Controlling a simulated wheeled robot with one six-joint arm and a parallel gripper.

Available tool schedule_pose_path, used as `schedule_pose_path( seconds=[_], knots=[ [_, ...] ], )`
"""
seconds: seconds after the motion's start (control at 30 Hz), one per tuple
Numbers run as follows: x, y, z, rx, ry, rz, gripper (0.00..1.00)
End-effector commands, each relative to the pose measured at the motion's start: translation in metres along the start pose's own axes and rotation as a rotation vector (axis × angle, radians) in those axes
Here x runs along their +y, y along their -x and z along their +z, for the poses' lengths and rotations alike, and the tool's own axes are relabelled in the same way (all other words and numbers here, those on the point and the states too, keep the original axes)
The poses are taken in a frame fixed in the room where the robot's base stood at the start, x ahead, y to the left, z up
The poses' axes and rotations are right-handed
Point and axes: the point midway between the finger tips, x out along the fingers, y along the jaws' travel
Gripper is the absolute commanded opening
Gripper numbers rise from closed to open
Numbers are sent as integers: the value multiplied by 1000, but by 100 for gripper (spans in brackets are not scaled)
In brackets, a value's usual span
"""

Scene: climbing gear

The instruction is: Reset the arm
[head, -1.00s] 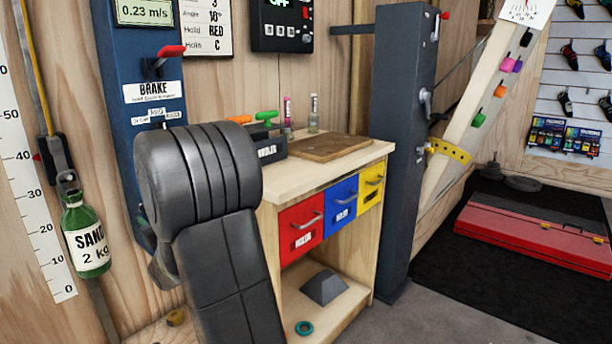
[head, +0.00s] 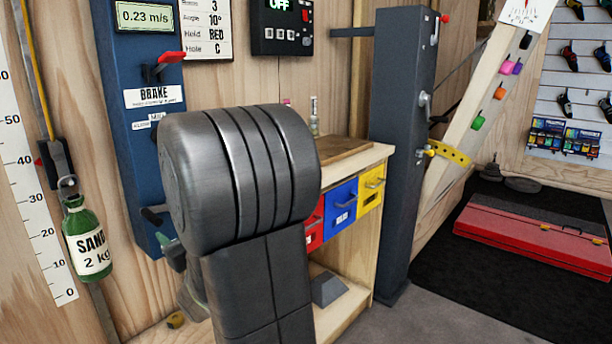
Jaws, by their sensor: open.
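My arm's large dark grey link stands in the middle of the head view and covers much of the workbench. No gripper fingers can be made out. A small grey-green part (head: 173,252) shows low behind the link's left side, and I cannot tell what it is. Nothing held by the arm is visible.
The workbench (head: 362,158) has red, blue (head: 342,203) and yellow (head: 370,187) drawers, partly behind my arm. A blue brake column (head: 148,60) stands behind left, beside a hanging green sand bottle (head: 87,240). A dark grey post (head: 398,150) stands right. A red case (head: 535,235) lies on the black mat (head: 440,275).

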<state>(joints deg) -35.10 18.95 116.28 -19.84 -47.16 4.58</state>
Motion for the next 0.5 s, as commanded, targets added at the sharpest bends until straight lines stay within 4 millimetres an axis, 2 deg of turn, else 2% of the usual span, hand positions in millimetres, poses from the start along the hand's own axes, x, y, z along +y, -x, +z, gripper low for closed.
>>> schedule_pose_path(
  seconds=[0.17,0.5],
  knots=[
    [1,32,-2,0,0,2,43],
    [-1,-33,2,0,-1,-1,43]
  ],
)
